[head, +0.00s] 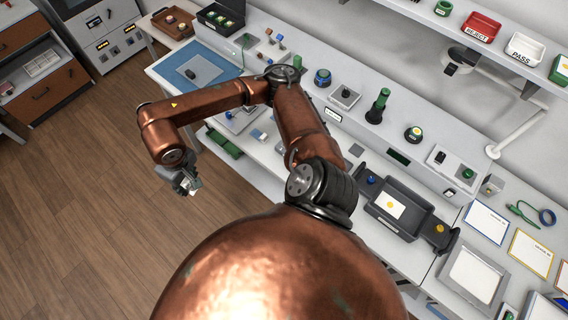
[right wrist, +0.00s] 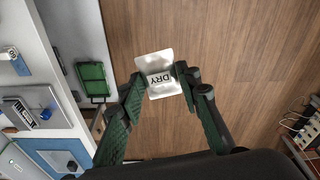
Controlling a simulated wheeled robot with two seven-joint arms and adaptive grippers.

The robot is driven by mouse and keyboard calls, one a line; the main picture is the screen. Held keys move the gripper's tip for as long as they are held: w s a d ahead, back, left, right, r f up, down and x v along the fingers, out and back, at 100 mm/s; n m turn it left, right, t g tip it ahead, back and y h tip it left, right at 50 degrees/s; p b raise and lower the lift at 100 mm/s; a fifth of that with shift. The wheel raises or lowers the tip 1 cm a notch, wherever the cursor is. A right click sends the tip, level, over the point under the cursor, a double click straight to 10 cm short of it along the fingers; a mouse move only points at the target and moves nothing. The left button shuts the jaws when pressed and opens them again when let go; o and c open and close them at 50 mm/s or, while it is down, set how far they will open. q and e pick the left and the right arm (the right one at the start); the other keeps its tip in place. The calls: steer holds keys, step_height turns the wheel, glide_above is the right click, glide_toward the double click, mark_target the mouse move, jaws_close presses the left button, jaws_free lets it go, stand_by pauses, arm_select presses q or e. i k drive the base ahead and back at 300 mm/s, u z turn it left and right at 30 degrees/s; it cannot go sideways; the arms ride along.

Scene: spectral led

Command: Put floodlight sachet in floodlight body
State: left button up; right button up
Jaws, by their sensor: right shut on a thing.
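The floodlight sachet is a small white packet marked DRY (right wrist: 160,74) in the right wrist view. It also shows as a small pale patch in the head view (head: 194,191). My right gripper (right wrist: 158,86) is shut on it, with the sachet between its fingertips. In the head view my right gripper (head: 190,187) hangs over the wooden floor, left of the bench and clear of it. I cannot tell for certain which thing is the floodlight body; a grey device (right wrist: 20,112) lies on the bench at the left of the right wrist view. My left gripper is not in view.
A long white bench carries a blue mat (head: 186,72), several knobs and a dark tray (head: 424,208). A green tray (right wrist: 92,72) lies below the bench edge. Drawer cabinets (head: 46,88) stand at the upper left. The floor (head: 80,220) is open.

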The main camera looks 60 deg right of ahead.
mark_target(410, 219)
steer(key=k, duration=1.45)
steer(key=z, duration=1.25)
